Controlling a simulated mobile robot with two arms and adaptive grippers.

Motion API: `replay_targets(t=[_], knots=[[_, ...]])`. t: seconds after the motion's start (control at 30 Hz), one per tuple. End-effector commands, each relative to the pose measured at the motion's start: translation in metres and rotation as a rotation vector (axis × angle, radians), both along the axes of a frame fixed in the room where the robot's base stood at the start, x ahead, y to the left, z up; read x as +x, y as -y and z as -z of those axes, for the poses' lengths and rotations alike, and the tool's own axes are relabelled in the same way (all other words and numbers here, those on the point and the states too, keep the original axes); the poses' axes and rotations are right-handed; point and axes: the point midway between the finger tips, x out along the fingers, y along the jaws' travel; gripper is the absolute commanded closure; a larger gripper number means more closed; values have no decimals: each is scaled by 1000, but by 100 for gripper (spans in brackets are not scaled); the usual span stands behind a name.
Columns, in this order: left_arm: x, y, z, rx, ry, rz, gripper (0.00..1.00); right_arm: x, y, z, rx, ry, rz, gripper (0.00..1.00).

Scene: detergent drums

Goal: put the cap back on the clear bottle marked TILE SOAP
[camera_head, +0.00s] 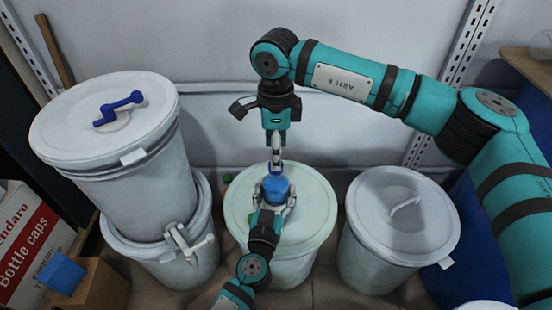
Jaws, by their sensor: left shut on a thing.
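My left gripper (273,198) comes up from below, over the pale green drum lid. Its light fingers are shut around a blue body, which seems to be the bottle (277,188) seen from above. No TILE SOAP marking is legible. My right gripper (276,160) points down from above, just behind the bottle in the picture. A small blue piece, perhaps the cap (275,169), shows at its fingertips, right by the bottle's top. I cannot tell whether it touches the bottle, nor whether the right fingers are shut on it.
The pale green-lidded drum (312,232) stands below both grippers. A grey-lidded drum (400,245) stands right; stacked drums with a blue crank (120,107) and a tap (188,243) stand left. A blue block (62,274) sits on a carton beside a "Bottle caps" box (25,240).

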Motion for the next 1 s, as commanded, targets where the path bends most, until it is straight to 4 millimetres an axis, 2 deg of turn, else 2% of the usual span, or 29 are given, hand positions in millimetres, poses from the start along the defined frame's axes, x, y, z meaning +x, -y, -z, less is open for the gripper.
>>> replay_targets(t=[0.1,0.33,0.5,0.77,0.8,1.0], knots=[[0,0,0,0,-1,0,100,1,0,-29,0,4,0,43],[0,0,0,0,-1,0,100,0,0,-68,0,1,0,43],[0,0,0,0,-1,0,100,0,0,-80,0,0,1,43],[0,0,0,0,-1,0,100,0,0,-81,0,-1,0,43],[0,0,0,0,-1,0,38,0,0,-81,0,-1,0,43],[0,0,0,0,0,0,12,0,0,-81,0,-1,0,43]])
